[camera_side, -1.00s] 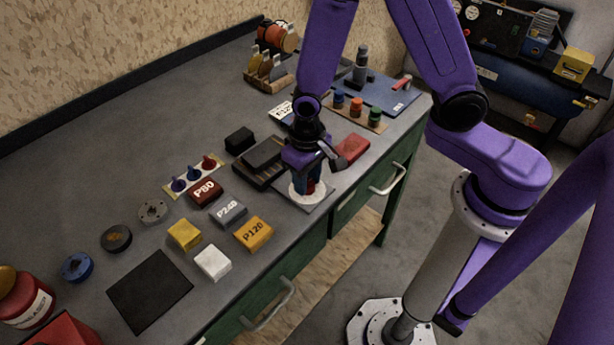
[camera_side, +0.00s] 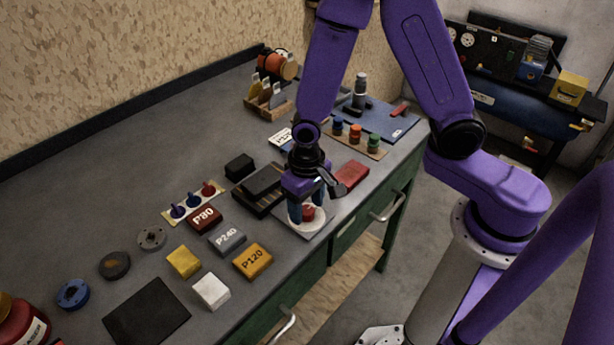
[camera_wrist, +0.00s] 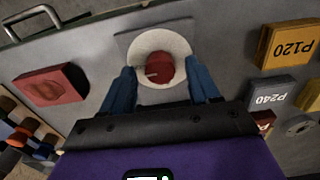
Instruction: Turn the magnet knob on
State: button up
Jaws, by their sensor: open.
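The magnet knob (camera_wrist: 159,67) is red and round, with a pale pointer mark on its left side in the wrist view. It sits in the middle of a white disc (camera_wrist: 177,41) on a grey plate. In the side view the knob (camera_side: 308,213) shows below my gripper (camera_side: 307,211). In the wrist view my gripper (camera_wrist: 163,88) is open, with one blue finger on each side of the disc's near half. Visible gaps lie between the fingers and the knob. I cannot tell the exact height of the fingertips above the plate.
A red block (camera_side: 351,174) lies right of the plate. A black box (camera_side: 260,188) stands behind it. P80 (camera_side: 205,218), P240 (camera_side: 227,238) and P120 (camera_side: 253,261) blocks lie to the left. The bench edge with drawer handles (camera_side: 387,206) is close in front.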

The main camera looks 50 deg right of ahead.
aim_at(313, 211)
notch_tip(313, 211, up, 17)
dwell(0.7)
jog(key=s+d+n, duration=0.4)
jog(key=s+n, duration=0.2)
jog(key=s, duration=0.2)
jog(key=s+d+n, duration=0.4)
jog(key=s+n, duration=0.2)
jog(key=s, duration=0.2)
jog(key=shift+s+d+f+n, duration=0.35)
jog(key=shift+s+f+n, duration=0.05)
jog(key=shift+f, duration=0.05)
